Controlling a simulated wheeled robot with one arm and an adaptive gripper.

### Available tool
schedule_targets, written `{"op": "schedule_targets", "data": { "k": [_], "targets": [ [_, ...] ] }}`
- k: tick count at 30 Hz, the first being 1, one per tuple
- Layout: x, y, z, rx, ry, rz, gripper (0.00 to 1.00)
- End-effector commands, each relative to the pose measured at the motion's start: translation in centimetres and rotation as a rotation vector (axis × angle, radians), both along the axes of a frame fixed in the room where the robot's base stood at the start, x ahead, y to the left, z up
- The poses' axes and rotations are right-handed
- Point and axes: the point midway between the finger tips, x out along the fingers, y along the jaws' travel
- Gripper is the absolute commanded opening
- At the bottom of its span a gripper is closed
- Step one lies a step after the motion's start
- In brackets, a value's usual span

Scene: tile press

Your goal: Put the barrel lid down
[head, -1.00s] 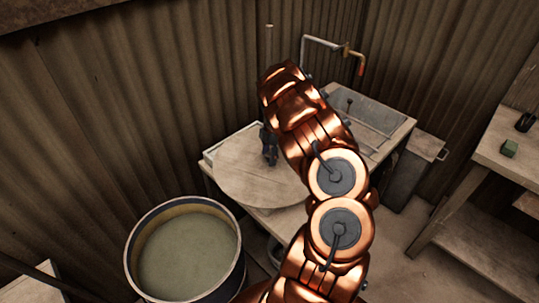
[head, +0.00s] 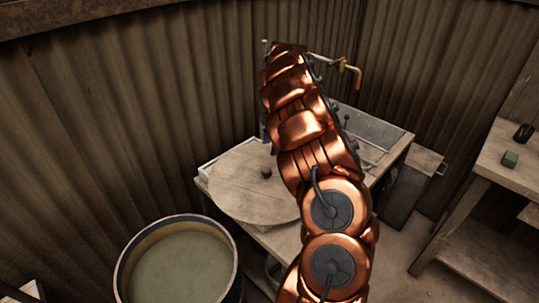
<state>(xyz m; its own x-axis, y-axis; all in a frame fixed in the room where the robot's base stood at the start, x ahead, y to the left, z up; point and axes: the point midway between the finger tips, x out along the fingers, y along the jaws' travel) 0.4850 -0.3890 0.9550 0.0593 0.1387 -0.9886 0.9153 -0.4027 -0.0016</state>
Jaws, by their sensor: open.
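The barrel lid (head: 245,190) is a round, pale wooden disc with a small dark knob (head: 266,173) at its middle. The open barrel (head: 128,262) stands at the lower left, with grey-green contents showing. My gripper (head: 268,147) is mostly hidden behind my copper arm. Only a dark sliver of it shows, above and behind the knob and apart from it. It is open and holds nothing that I can see.

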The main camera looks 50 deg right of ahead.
Motion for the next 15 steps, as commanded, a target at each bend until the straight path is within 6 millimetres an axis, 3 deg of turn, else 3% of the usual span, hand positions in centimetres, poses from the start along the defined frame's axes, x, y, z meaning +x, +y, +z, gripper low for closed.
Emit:
{"op": "schedule_targets", "data": {
  "k": [8, 11, 15],
  "targets": [
    [0.6, 0.1, 0.9, -0.005, -0.019, 0.003, 0.58],
    [3.1, 0.9, 2.1, -0.022, -0.102, 0.01, 0.58],
    [9.6, 3.0, 6.7, -0.075, -0.338, 0.017, 0.58]
  ]
}}
